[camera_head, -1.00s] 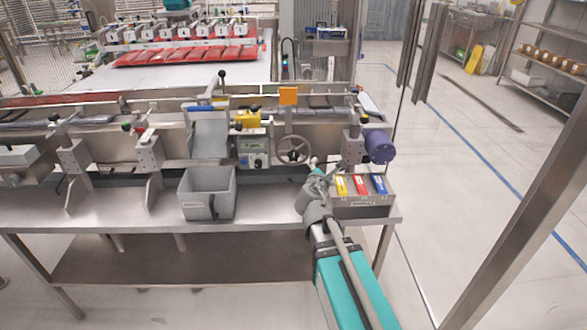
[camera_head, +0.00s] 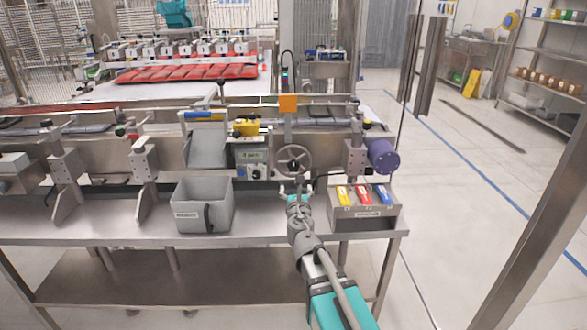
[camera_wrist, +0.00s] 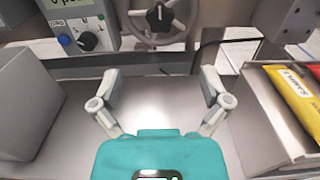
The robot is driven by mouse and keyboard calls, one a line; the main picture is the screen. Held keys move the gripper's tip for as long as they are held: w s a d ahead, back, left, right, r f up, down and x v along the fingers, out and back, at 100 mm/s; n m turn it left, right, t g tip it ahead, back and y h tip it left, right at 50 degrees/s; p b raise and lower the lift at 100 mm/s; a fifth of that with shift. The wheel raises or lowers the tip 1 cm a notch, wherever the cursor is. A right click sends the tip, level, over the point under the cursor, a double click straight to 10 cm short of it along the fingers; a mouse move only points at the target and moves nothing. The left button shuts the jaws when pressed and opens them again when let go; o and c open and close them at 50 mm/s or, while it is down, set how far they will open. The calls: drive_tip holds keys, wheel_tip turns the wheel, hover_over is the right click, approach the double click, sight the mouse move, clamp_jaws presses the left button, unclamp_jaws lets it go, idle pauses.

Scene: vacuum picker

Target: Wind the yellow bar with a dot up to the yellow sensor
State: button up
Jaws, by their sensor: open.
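A grey handwheel (camera_head: 293,160) with a dark star-shaped hub is on the front of the machine; its lower part also shows at the top of the wrist view (camera_wrist: 158,16). My gripper (camera_head: 296,190) is open and empty, just in front of and below the wheel, not touching it. Its spread fingers also show in the wrist view (camera_wrist: 161,88). A yellow block (camera_head: 246,128) with a dark top sits on the machine left of the wheel; I cannot tell whether it is the yellow sensor. I cannot make out a yellow bar with a dot.
A display box with knobs (camera_head: 252,164) is left of the wheel. A grey bin (camera_head: 205,208) stands on the bench at left. At right, a metal tray (camera_head: 364,212) holds yellow, red and blue packets. An orange plate (camera_head: 288,104) is above the wheel. Bench between bin and tray is clear.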

sight(294, 168)
drive_tip(key=w, duration=1.3)
drive_tip(key=shift+w+d, duration=0.25)
drive_tip(key=shift+w, duration=0.15)
drive_tip(key=c, duration=1.1)
drive_tip(key=shift+c, duration=0.2)
